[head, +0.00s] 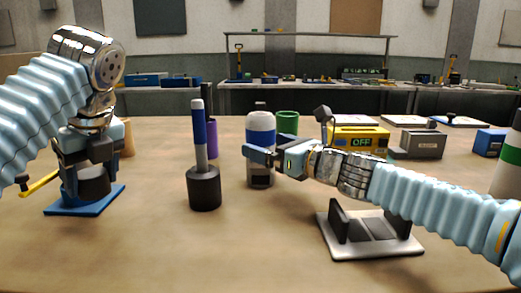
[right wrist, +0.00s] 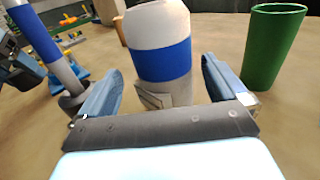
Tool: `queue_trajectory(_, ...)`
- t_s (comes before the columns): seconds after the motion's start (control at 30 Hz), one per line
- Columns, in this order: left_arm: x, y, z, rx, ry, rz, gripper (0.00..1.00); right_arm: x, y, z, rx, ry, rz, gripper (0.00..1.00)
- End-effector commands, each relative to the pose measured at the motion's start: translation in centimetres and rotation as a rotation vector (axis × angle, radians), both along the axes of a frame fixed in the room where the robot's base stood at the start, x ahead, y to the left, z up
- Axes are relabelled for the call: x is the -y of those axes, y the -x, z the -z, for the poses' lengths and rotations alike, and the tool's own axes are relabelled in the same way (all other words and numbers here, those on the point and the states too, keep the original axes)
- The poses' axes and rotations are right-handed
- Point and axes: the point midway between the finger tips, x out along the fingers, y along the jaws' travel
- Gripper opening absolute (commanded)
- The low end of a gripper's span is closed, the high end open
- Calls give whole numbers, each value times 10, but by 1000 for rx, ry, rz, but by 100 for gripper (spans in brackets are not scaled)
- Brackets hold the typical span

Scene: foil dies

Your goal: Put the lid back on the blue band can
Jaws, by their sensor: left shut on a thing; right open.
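The blue band can (head: 261,122) stands upright on the table, pale above a wide blue band. In the right wrist view the can (right wrist: 160,62) is between the fingers of my right gripper (right wrist: 162,95), which is open with room on both sides. In the head view my right gripper (head: 262,157) reaches the can's front from the right. My left gripper (head: 98,150) is at the far left, shut on a dark piece above a blue-based device (head: 82,203) with a yellow lever. The dark piece is partly hidden. I cannot pick out a separate lid.
A black holder (head: 204,190) with a blue-banded stick stands left of the can. A green cup (head: 288,123) is behind it to the right. A purple cup (head: 212,140), a yellow box (head: 360,138) and a pale-based cradle (head: 372,245) are nearby. The front middle of the table is clear.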

Motion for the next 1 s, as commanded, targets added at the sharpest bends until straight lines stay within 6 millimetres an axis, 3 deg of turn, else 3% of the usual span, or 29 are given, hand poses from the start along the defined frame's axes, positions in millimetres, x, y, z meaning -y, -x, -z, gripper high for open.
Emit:
queue_trajectory(0.17,0,0,-5,0,0,0,34,-6,-7,-3,-2,1,-2,99)
queue_trajectory(0.47,0,0,-14,0,0,0,34,-31,-38,-7,-1,0,-2,99)
queue_trajectory(0.87,0,0,-14,0,0,0,34,-33,-40,-7,-1,-1,0,99)
queue_trajectory(1.0,0,0,-14,0,0,0,34,-33,-40,-7,-1,-1,0,78)
